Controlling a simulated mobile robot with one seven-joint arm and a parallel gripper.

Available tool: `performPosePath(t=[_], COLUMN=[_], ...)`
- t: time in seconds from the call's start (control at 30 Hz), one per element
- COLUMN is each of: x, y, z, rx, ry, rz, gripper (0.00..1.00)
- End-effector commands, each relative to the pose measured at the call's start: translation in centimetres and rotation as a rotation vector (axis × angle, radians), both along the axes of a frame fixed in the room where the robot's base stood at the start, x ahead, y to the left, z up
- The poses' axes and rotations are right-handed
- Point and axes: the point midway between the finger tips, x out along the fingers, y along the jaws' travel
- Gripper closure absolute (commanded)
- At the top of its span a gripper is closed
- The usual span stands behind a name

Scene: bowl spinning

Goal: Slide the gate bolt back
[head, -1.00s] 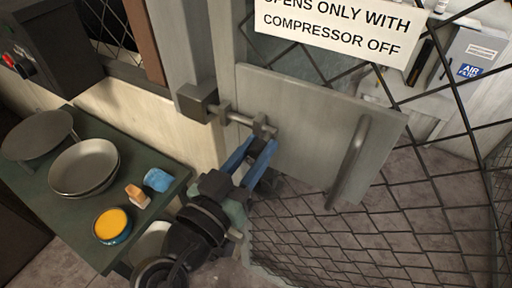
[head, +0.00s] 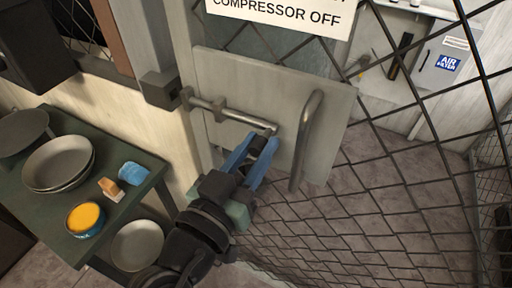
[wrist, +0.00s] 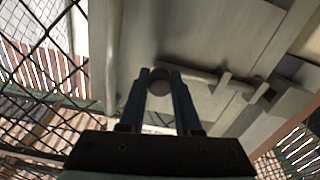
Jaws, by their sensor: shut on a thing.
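The gate bolt (head: 240,115) is a grey metal rod on the pale gate plate (head: 325,110). It runs through two guides (head: 220,107) and extends well to the right of them. The dark square keeper block (head: 160,90) is on the post to the left; the rod's left end appears to stop at the left guide, clear of the block. My gripper (head: 262,141), with blue fingers, is shut on the knob at the bolt's right end. The wrist view shows the round bolt knob (wrist: 160,82) between my fingertips (wrist: 159,76), with the rod leading right.
A curved gate handle (head: 305,140) stands just right of my gripper. Wire mesh (head: 400,190) fills the gate around the plate. At left, a green table (head: 45,215) holds bowls (head: 58,163), a yellow-filled tin (head: 86,218), a brush (head: 110,188) and a blue cup (head: 133,173).

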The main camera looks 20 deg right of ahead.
Motion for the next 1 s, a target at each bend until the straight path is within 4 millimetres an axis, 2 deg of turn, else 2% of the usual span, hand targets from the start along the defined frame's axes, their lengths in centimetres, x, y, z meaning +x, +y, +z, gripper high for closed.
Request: performPosePath(t=[0.1, 0.13, 0.27, 0.67, 0.77, 1.0], x=[-0.4, -0.4, -0.3, -0.5, -1.4, -4.6], y=[-0.5, -0.5, -0.4, 0.4, 1.6, 5.8], z=[-0.2, -0.2, -0.2, -0.2, -0.4, -0.4], rx=[0.001, 0.001, 0.001, 0.001, 0.000, 0.001], ry=[0.007, 0.007, 0.006, 0.004, 0.005, 0.006], rz=[-0.018, -0.017, -0.015, -0.006, -0.004, -0.003], gripper=[1.00, 0.63, 0.39, 0.38, 0.38, 0.38])
